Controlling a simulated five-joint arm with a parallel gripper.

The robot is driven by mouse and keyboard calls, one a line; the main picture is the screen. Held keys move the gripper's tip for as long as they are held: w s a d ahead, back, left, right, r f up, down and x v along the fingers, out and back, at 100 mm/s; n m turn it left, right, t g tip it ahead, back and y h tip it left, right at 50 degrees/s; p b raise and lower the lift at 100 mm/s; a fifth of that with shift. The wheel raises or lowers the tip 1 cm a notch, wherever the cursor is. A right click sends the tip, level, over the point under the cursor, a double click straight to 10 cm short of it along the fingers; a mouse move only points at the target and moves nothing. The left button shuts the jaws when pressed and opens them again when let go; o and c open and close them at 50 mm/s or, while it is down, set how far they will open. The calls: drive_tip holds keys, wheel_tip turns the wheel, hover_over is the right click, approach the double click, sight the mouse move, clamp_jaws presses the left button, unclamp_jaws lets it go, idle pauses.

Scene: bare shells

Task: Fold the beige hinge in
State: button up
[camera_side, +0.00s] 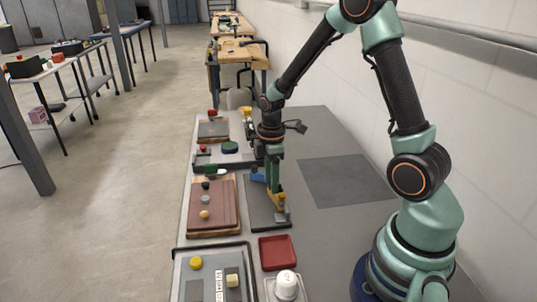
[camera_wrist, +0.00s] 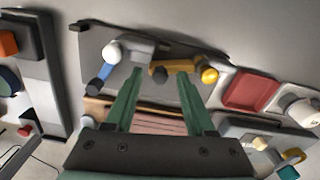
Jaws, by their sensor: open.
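A dark grey plate (camera_side: 266,217) carries a small jointed fixture. A tan-yellow arm (camera_wrist: 170,69) on it, the nearest match to the beige hinge, ends at a yellow knob (camera_wrist: 209,75). The arm also shows in the side view (camera_side: 281,204). A blue arm (camera_wrist: 97,87) lies at the other end, beside a white knob (camera_wrist: 111,52). My gripper (camera_wrist: 160,74) is open, its green fingers low over the fixture, one on each side of the tan arm's inner end. In the side view my gripper (camera_side: 274,186) hides part of the fixture. I cannot tell whether the fingers touch it.
A red tray (camera_side: 277,251) and a white knob-like piece (camera_side: 287,284) stand in front of the plate. A brown board (camera_side: 225,219) with several small knobs lies at left. A flat grey mat (camera_side: 345,181) at right is bare.

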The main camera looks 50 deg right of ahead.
clamp_jaws()
idle(1.4)
